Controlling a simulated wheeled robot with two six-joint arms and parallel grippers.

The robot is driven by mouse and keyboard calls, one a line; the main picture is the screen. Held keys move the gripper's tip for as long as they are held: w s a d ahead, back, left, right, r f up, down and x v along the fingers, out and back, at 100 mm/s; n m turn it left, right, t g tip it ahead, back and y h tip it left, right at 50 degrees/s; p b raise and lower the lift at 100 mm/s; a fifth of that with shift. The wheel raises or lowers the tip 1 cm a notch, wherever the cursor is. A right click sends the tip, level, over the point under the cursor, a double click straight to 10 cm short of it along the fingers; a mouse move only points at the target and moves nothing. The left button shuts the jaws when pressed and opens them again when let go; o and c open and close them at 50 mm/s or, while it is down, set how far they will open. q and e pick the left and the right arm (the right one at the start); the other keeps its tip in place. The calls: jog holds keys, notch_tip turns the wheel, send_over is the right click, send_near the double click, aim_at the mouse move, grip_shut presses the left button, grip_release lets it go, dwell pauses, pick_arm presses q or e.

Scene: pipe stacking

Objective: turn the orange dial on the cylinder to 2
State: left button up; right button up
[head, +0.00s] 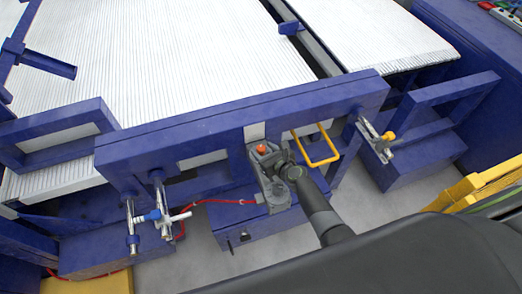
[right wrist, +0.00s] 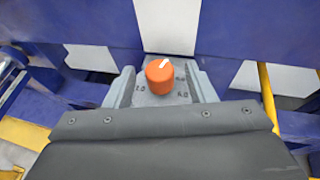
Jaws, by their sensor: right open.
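A white mark on the dial's top points up and slightly right. My right gripper (right wrist: 161,68) is open, with one finger on each side of the dial and visible gaps between. In the head view the dial (head: 262,149) shows at my right gripper (head: 266,153). The grey cylinder (head: 278,196) stands below the dial, partly behind my arm. My left gripper is not in view.
A blue frame beam (head: 220,120) runs just behind the dial. A yellow bent handle (head: 318,162) stands close to its right. A red hose (head: 222,201) runs left to a metal valve fitting (head: 165,222). A white roller conveyor (head: 170,60) lies beyond.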

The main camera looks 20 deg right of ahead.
jog(key=shift+b+x, duration=0.35)
jog(key=shift+x, duration=0.9)
jog(key=shift+c, duration=0.4)
jog(key=c, duration=0.9)
jog(key=shift+f, duration=0.1)
